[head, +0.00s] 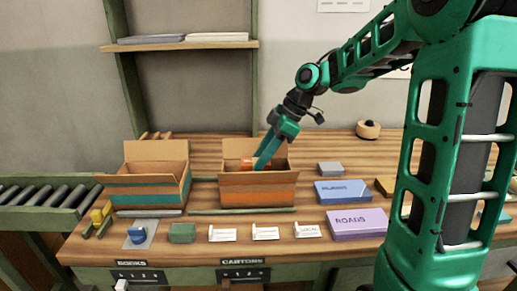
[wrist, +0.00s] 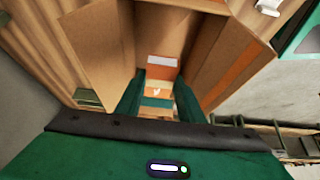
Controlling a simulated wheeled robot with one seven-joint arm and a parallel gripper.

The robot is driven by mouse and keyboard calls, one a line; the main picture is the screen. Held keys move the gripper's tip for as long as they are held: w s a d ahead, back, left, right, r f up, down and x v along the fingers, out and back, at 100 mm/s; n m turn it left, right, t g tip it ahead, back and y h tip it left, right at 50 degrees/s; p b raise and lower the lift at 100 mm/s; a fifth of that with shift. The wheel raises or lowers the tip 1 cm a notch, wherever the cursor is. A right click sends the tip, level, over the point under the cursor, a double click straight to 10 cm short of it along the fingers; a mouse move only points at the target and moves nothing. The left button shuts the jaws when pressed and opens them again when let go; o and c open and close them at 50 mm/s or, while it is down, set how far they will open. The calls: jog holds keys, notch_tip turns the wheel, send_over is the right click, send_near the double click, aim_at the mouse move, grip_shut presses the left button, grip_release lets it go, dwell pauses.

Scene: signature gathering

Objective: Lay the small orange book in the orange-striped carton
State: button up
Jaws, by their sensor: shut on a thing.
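The orange-striped carton (head: 258,198) stands open on the table, its flaps spread. It also shows in the wrist view, with a cardboard flap (wrist: 238,45) and walls around my fingers. My gripper (head: 259,167) reaches down into its mouth from above. The small orange book (head: 247,162) shows at the fingertips, inside the carton opening. In the wrist view my gripper (wrist: 158,98) is shut on the book (wrist: 148,90), which shows orange with a pale mark between the fingers. The book's lower part and the carton floor are hidden in the head view.
A teal-striped carton (head: 146,196) stands open to the left. A blue book (head: 343,191), a lilac book (head: 356,223) and a grey block (head: 330,169) lie to the right. A green block (head: 182,233) and white cards (head: 265,233) line the front. A shelf (head: 180,45) hangs behind.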

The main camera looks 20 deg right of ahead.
jog(key=shift+f, duration=4.25)
jog(key=shift+f, duration=0.6)
jog(key=o, duration=1.2)
jog(key=shift+r, duration=8.55)
